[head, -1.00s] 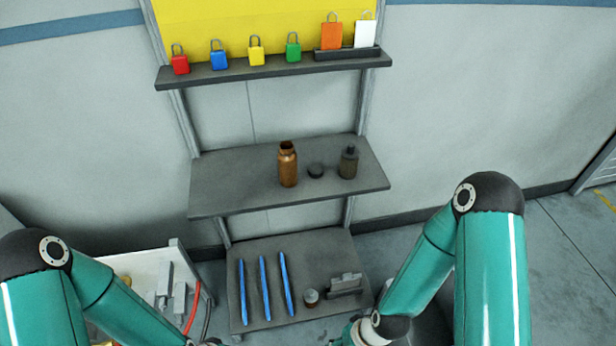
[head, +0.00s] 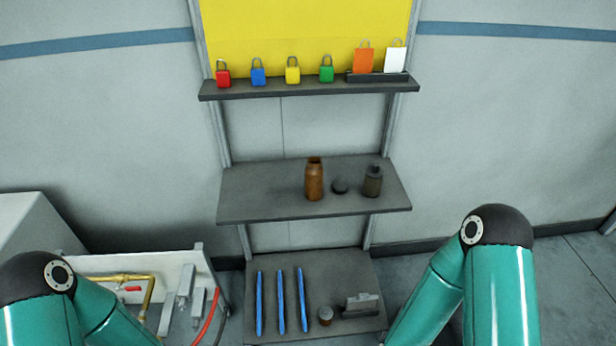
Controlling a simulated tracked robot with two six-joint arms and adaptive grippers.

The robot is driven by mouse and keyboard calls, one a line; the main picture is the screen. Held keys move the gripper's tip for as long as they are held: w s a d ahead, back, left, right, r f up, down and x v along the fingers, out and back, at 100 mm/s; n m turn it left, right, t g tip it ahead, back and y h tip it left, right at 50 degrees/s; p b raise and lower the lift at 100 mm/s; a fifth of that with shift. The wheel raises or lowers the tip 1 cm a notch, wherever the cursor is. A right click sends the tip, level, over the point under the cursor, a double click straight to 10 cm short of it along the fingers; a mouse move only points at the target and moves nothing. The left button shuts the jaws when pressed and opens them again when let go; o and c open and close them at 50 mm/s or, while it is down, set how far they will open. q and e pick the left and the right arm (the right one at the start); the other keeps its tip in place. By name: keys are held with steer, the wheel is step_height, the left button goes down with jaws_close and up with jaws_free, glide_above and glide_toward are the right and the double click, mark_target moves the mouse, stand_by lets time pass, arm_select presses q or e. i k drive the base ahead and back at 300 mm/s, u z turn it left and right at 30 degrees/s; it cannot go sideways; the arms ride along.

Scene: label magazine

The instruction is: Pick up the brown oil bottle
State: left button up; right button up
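The brown oil bottle (head: 314,180) stands upright and open-topped on the middle shelf (head: 258,200) of the rack. A small dark round cap (head: 340,187) lies on the shelf just right of it. A dark grey bottle (head: 373,182) stands further right on the same shelf. Nothing touches the brown bottle. My two teal arms show at the lower left and lower right, but both grippers are below the picture's edge and out of view.
Several coloured padlocks (head: 292,75) and two tags (head: 363,61) line the top shelf. Blue rods (head: 281,301), a small cup (head: 325,315) and a grey holder (head: 360,305) are on the bottom shelf. A panel with pipes (head: 130,280) stands at lower left.

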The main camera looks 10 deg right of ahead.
mark_target(314, 171)
steer(key=u, duration=0.05)
steer(key=i, duration=0.85)
steer(key=z, duration=0.1)
